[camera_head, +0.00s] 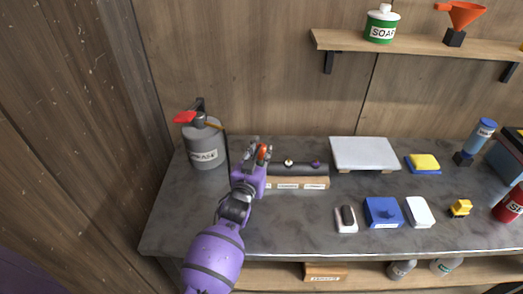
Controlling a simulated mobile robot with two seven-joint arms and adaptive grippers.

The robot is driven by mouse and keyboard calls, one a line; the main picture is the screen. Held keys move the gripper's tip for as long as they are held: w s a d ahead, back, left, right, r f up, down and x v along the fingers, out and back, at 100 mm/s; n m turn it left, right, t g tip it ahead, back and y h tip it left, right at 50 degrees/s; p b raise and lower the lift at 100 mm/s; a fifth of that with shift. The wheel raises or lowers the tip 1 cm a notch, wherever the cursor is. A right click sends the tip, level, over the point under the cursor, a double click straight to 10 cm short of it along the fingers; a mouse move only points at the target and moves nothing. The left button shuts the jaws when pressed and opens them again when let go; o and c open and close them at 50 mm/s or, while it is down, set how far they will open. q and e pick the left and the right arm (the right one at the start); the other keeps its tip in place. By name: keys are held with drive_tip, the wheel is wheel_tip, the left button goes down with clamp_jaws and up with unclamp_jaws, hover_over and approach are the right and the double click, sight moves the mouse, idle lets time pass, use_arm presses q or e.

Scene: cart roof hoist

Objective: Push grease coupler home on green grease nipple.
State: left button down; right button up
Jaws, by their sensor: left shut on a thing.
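My left gripper (257,156) comes in from below and is at the left end of a dark bar (300,169) on a wooden block. It is shut on a small part, apparently the grease coupler; the fingers hide most of it. An orange-red piece (263,152) shows at the fingertips; I cannot tell whether it belongs to the coupler. A pale fitting (289,162) and a purple fitting (315,164) stand on the bar, right of the gripper. I see no green nipple; the gripper covers the bar's left end. My right gripper is out of view.
A grey grease can (203,145) with a red handle stands left, a dark hose beside it. Right of the bar are a pale slab (364,153), a blue box (383,212) and a yellow sponge (425,161). Bare bench (290,222) lies in front of the block.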

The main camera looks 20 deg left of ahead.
use_arm(q)
drive_tip(key=shift+f, duration=0.2)
drive_tip(key=c, duration=1.4)
unclamp_jaws()
drive_tip(key=shift+s, duration=0.2)
drive_tip(key=s, duration=1.1)
drive_tip(key=shift+s+d, duration=0.15)
drive_tip(key=shift+s, duration=0.2)
drive_tip(key=shift+r, duration=0.1)
